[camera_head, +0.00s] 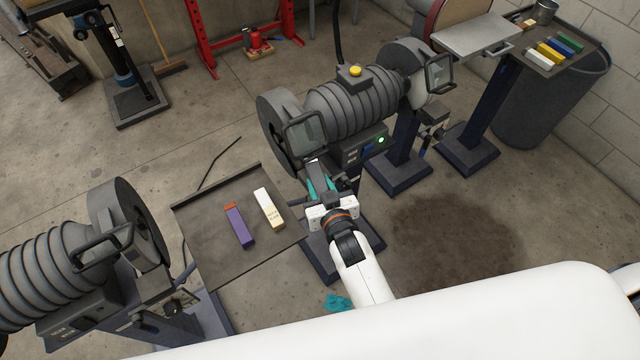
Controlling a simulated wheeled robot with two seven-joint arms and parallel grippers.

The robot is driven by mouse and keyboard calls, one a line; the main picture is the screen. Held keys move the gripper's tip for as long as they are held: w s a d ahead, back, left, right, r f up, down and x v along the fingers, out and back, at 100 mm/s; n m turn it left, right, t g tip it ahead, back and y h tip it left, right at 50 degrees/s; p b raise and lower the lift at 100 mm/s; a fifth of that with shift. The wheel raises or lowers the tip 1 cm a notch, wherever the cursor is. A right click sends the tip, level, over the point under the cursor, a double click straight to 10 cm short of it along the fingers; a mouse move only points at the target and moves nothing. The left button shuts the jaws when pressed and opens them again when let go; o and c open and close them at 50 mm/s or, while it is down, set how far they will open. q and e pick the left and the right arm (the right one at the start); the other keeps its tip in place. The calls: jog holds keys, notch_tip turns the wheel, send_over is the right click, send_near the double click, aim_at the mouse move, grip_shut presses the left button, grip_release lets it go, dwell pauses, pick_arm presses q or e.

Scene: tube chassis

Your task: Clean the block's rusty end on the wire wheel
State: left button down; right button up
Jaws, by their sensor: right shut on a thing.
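My right gripper (320,190) reaches up from the bottom middle, with teal fingers shut on a block (316,169) that looks grey and is mostly hidden between them. The block points up toward the left wheel housing (275,128) of the middle bench machine, just under its eye shield. I cannot tell whether it touches the wheel. The wheel's face and the block's far end are hidden, so no rust shows on it.
A dark tray (204,262) left of my right gripper holds a purple block (239,228) with an orange-brown end and a cream block (268,209). Another wheel machine (58,262) stands at lower left. A tray of coloured blocks (539,63) is at upper right.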

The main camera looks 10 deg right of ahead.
pick_arm(q)
jog(key=shift+s+r+p, duration=0.1)
jog(key=shift+r+p, duration=1.95)
dwell(6.0)
